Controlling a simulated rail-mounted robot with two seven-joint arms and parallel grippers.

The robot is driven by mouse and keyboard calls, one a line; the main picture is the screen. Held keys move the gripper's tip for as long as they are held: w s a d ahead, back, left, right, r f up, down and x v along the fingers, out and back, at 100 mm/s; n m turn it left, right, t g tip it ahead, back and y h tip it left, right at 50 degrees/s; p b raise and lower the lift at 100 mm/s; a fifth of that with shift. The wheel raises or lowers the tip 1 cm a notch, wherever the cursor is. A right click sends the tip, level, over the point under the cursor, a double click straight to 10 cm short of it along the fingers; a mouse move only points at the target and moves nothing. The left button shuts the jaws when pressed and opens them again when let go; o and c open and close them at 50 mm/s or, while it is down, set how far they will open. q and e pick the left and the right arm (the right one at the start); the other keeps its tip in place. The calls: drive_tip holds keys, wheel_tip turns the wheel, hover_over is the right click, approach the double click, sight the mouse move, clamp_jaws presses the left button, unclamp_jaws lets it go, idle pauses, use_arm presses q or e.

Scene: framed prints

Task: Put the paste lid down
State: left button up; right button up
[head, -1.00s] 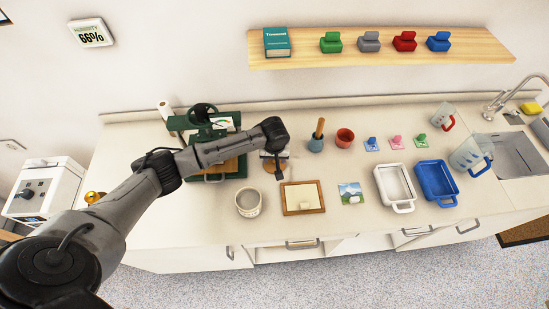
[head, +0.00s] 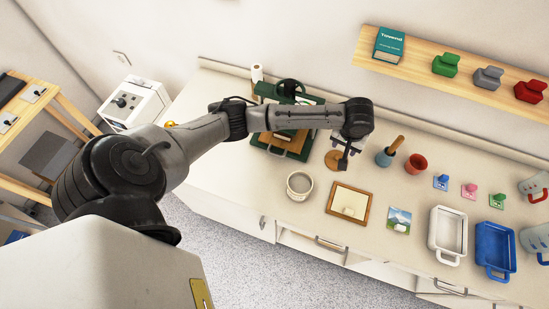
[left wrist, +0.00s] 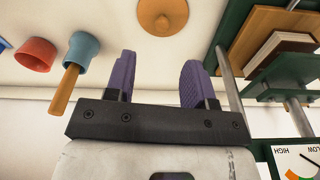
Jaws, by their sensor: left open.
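The paste lid (head: 334,161), a round tan disc, lies on the counter behind and to the right of the pale pot (head: 299,185). In the left wrist view the lid (left wrist: 163,15) shows a small knob and lies beyond the fingertips, apart from them. My left gripper (head: 343,163) is over the counter by the lid, partly hiding it in the head view. In the left wrist view its two purple fingers (left wrist: 158,65) are spread with nothing between them. My right gripper is in no view.
A green press (head: 285,125) stands left of the lid. A blue mortar with a wooden pestle (head: 386,156) and a red cup (head: 415,163) stand to the right. A wooden frame (head: 349,204) lies in front. White and blue trays (head: 448,233) are farther right.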

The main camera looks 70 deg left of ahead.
use_arm(q)
drive_tip(key=s+d+f+m, duration=0.1)
drive_tip(key=s+d+f, duration=0.1)
drive_tip(key=d, duration=0.1)
drive_tip(key=s+d+f+m+h, duration=0.1)
drive_tip(key=s+d+f+m, duration=0.1)
drive_tip(key=s, duration=0.1)
drive_tip(key=s+d+f+m, duration=0.1)
drive_tip(key=s+d+f, duration=0.1)
drive_tip(key=s+d, duration=0.1)
drive_tip(key=shift+s+d+f+t, duration=0.1)
drive_tip(key=shift+s+d+t, duration=0.15)
drive_tip(key=shift+d+t, duration=0.05)
drive_tip(key=s+d, duration=0.1)
drive_tip(key=s+d+f+m, duration=0.1)
drive_tip(key=s, duration=0.1)
drive_tip(key=s+d+m+h, duration=0.1)
drive_tip(key=s, duration=0.1)
drive_tip(key=shift+s+f, duration=0.2)
drive_tip(key=s+r+m+t, duration=0.1)
drive_tip(key=s, duration=0.7)
drive_tip(key=s+a+r+m+y, duration=0.1)
drive_tip(key=s+m, duration=0.1)
drive_tip(key=s, duration=0.6)
drive_tip(key=shift+s+a+t, duration=0.3)
drive_tip(key=shift+s+t, duration=0.05)
drive_tip(key=shift+t, duration=0.05)
wheel_tip(320, 180, up, 24)
drive_tip(key=p, duration=2.4)
drive_tip(key=shift+r, duration=0.2)
